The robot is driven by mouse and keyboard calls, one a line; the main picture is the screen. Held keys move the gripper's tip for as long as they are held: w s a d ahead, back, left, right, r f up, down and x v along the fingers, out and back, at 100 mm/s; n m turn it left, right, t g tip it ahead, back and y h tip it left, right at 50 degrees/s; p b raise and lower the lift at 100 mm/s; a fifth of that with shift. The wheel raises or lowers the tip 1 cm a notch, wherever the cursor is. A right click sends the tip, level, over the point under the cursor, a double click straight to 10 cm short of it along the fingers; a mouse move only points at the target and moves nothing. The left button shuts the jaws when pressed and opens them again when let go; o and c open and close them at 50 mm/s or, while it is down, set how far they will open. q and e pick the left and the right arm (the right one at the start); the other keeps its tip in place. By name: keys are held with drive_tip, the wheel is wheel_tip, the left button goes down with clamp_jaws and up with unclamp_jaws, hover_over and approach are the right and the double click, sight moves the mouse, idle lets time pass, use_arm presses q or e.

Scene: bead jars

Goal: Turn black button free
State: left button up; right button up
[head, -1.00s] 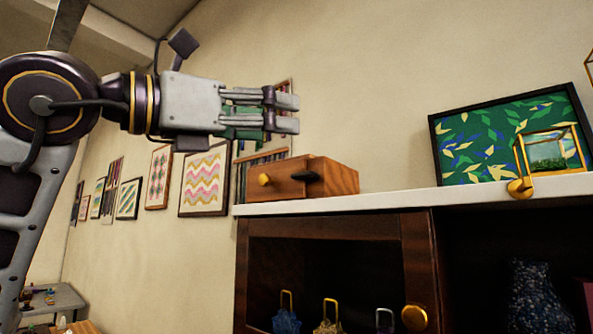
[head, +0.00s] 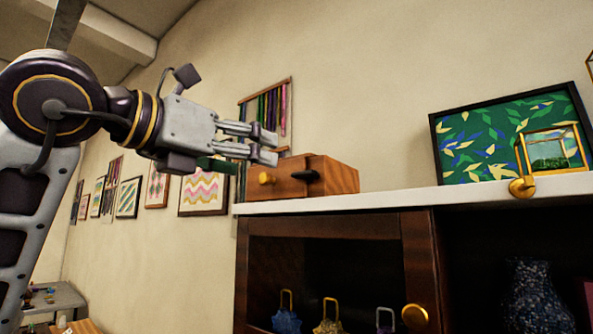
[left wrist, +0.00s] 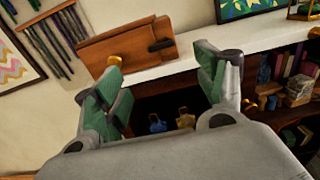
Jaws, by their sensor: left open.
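A wooden box (head: 335,176) sits at the left end of the white shelf top. On its front are a gold knob (head: 265,178) and a black button (head: 305,175), an elongated dark piece to the right of the knob. The box (left wrist: 122,45) also shows in the left wrist view, with the black button (left wrist: 160,45) and the gold knob (left wrist: 114,60). My left gripper (head: 270,148) is open and empty, above and just left of the box in the head view. Its green-padded fingers (left wrist: 165,80) are spread apart below the box in the wrist view. My right gripper is not in view.
The white shelf top (head: 430,193) carries a framed leaf picture (head: 470,150) and a gold-edged glass case (head: 552,150) to the right. Below is a dark wood cabinet (head: 335,225) with a gold knob (head: 415,317). Wall hangings line the left.

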sight(306, 175)
use_arm(q)
drive_tip(key=p+x, duration=0.4)
drive_tip(key=x, duration=0.9)
drive_tip(key=shift+w+d, duration=0.2)
drive_tip(key=shift+w, duration=0.05)
drive_tip(key=c, duration=1)
